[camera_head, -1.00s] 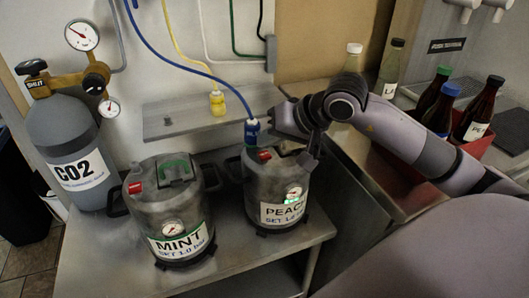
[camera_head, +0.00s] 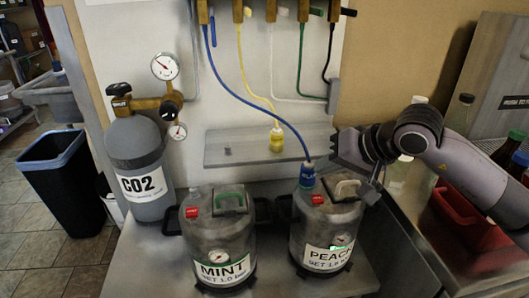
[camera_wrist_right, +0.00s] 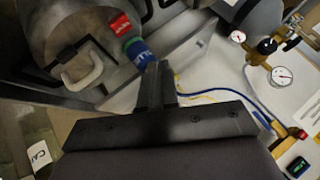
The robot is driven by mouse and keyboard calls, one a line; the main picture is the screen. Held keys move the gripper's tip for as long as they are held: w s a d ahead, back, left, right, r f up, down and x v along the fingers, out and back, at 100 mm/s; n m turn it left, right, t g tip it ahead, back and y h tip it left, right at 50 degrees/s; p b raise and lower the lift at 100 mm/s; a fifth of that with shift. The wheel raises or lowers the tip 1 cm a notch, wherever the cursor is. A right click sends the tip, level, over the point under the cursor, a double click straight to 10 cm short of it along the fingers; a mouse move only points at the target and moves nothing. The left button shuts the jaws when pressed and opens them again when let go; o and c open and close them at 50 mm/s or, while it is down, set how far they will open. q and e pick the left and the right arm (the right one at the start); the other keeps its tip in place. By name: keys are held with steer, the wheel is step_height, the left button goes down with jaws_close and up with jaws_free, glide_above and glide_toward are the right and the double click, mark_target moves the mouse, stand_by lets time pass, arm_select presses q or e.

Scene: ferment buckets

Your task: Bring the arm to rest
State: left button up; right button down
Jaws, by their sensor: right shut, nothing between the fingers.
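My right gripper (camera_head: 338,160) is shut and empty, beside and slightly above the blue connector (camera_head: 307,175) on top of the PEACH keg (camera_head: 325,228). In the wrist view its closed fingers (camera_wrist_right: 160,75) are close to that connector (camera_wrist_right: 138,52); whether they touch it I cannot tell. A blue hose runs from the connector up to the wall valves. The PEACH keg's pale handle (camera_wrist_right: 85,70) and red tab (camera_wrist_right: 121,24) show in the wrist view. My left gripper is not in view.
The MINT keg (camera_head: 218,240) stands left of the PEACH keg. The CO2 cylinder (camera_head: 140,185) with gauges is further left. A yellow connector (camera_head: 276,140) sits on the wall shelf (camera_head: 240,150). A red crate (camera_head: 460,215) and bottles (camera_head: 508,148) are at right. A black bin (camera_head: 70,185) stands on the floor.

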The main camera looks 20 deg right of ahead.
steer(key=s+a+f+m+y, duration=0.1)
steer(key=s+a+m+y, duration=0.2)
steer(key=a+m+y, duration=0.4)
steer(key=s+a+f+m+y, duration=0.2)
steer(key=a+m+y, duration=0.3)
steer(key=a+m, duration=0.4)
steer(key=d+f+m+t+h+p, duration=0.1)
steer(key=d+f+m+t+h, duration=0.3)
steer(key=m, duration=1.2)
steer(key=d+f+m+t+h+p, duration=0.15)
steer(key=f+m+t+h, duration=0.45)
steer(key=m, duration=1)
steer(key=s+f+m+g+h, duration=0.1)
steer(key=s+f+m+g, duration=0.3)
steer(key=s+f+m, duration=0.2)
steer(key=s+f+m+g+h, duration=0.2)
steer(key=s+f+m+g, duration=0.2)
steer(key=f+m, duration=0.7)
steer(key=s, duration=0.2)
steer(key=shift+s+d, duration=0.2)
steer(key=shift+s, duration=0.1)
